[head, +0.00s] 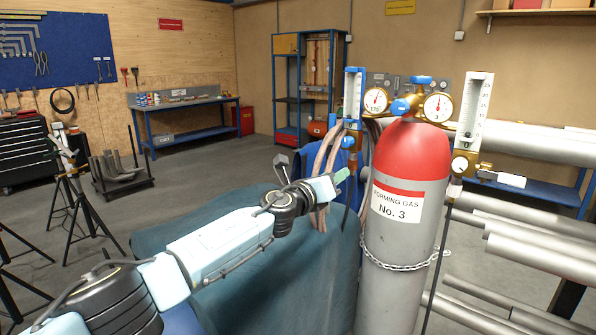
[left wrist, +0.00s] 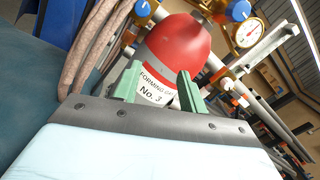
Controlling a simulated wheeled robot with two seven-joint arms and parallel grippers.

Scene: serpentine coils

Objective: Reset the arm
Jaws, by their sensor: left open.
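My left arm reaches in from the left in the head view, and its gripper (head: 341,175) is just left of a gas cylinder (head: 385,270). The cylinder is grey with a red top and a label reading "Forming Gas No. 3". In the left wrist view the two green fingers of my left gripper (left wrist: 158,85) stand apart with nothing between them. The cylinder's red top (left wrist: 178,48) and label show beyond them. I cannot tell the exact gap between the fingertips and the cylinder. My right gripper is in neither view.
Gauges (head: 438,106) and a blue-topped valve crown the cylinder, with flowmeters on both sides. Hoses (head: 328,160) hang left of it and a chain (head: 400,265) wraps it. A teal-covered surface (head: 280,270) lies below my arm. Metal pipes (head: 540,250) fill the right. Open floor lies behind.

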